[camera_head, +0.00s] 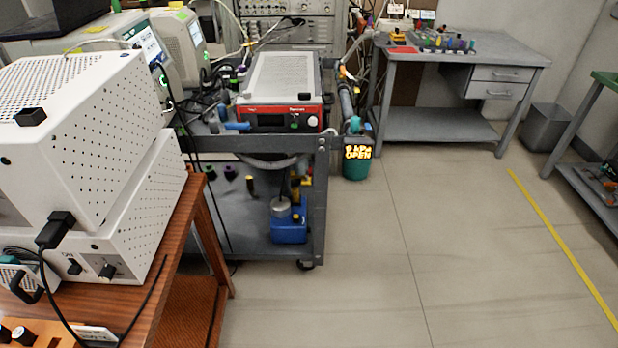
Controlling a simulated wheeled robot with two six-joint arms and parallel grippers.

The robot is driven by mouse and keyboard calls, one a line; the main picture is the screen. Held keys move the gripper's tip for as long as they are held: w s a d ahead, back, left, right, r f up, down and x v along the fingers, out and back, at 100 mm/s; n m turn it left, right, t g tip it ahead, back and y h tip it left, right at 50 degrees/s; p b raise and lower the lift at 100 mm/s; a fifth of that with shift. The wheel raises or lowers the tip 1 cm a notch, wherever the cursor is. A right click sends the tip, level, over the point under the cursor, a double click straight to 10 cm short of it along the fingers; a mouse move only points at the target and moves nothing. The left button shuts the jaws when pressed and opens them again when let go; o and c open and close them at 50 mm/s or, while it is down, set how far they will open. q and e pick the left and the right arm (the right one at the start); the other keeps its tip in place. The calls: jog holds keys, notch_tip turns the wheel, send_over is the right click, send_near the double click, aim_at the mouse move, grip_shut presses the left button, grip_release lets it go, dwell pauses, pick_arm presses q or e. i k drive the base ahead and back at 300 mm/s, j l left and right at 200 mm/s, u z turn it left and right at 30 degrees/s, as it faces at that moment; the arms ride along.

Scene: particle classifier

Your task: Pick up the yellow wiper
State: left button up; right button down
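I cannot make out a yellow wiper for certain in this view. A small yellow-orange item (296,188) shows above the blue container on the lower shelf of the grey cart, but it is too small to identify. Neither of my grippers is in view.
White perforated instruments (85,130) stand on a wooden table (190,215) at the left. The grey cart (318,200) carries a red-fronted device (280,115) and, below, a blue container (290,228). A grey workbench (510,58) is behind. The floor (430,240) is clear.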

aim_at(307, 180)
jog(key=i+l+z, duration=0.6)
jog(key=i+z, duration=0.5)
jog(key=i, duration=0.25)
jog(key=i+l+u, duration=0.15)
jog(key=i+u, duration=0.2)
jog(key=i, duration=0.2)
jog(key=i+l+u, duration=0.4)
jog(key=i, duration=0.15)
jog(key=i+l+u, duration=0.35)
jog(key=i, duration=0.2)
